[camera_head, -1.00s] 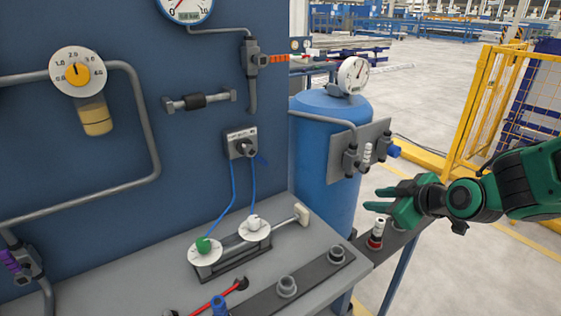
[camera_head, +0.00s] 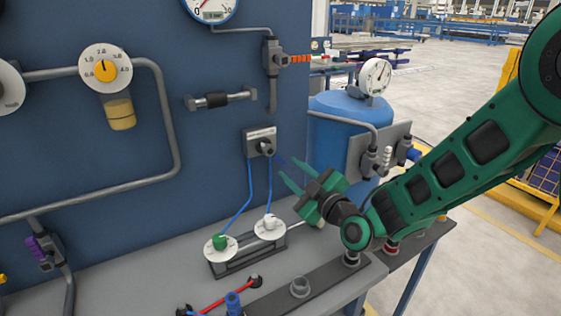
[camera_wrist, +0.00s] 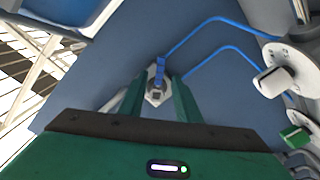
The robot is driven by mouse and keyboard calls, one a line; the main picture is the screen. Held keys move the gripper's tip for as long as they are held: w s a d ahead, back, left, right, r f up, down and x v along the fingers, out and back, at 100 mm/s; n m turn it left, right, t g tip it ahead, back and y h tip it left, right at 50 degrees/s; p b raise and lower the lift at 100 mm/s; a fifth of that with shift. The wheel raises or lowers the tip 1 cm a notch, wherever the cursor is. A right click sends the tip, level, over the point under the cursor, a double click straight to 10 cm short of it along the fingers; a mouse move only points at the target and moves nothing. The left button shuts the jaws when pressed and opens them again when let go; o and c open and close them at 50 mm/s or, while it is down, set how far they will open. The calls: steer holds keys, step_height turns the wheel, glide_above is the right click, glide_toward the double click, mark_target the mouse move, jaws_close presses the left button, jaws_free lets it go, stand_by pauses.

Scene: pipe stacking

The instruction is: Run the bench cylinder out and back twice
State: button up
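The bench cylinder (camera_head: 245,262) lies on the bench, with a green knob (camera_head: 219,242) and a white knob (camera_head: 269,222) on two white discs. Its rod reaches out to the right, its end partly hidden by my gripper. Two blue hoses run up from it to a grey valve (camera_head: 259,142) on the blue panel. The valve has a blue lever, seen in the wrist view (camera_wrist: 160,70). My gripper (camera_head: 286,171) is open and empty, close in front of the panel, below and right of the valve. In the wrist view the lever shows between and ahead of the fingertips.
A blue tank (camera_head: 335,145) with a gauge (camera_head: 375,76) stands right of the panel. A second valve plate (camera_head: 378,150) is beside it, near my arm. A dark rail with grey fittings (camera_head: 300,286) lies along the bench front.

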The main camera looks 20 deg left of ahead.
mark_target(280, 161)
steer(key=x, duration=0.7)
jaws_close()
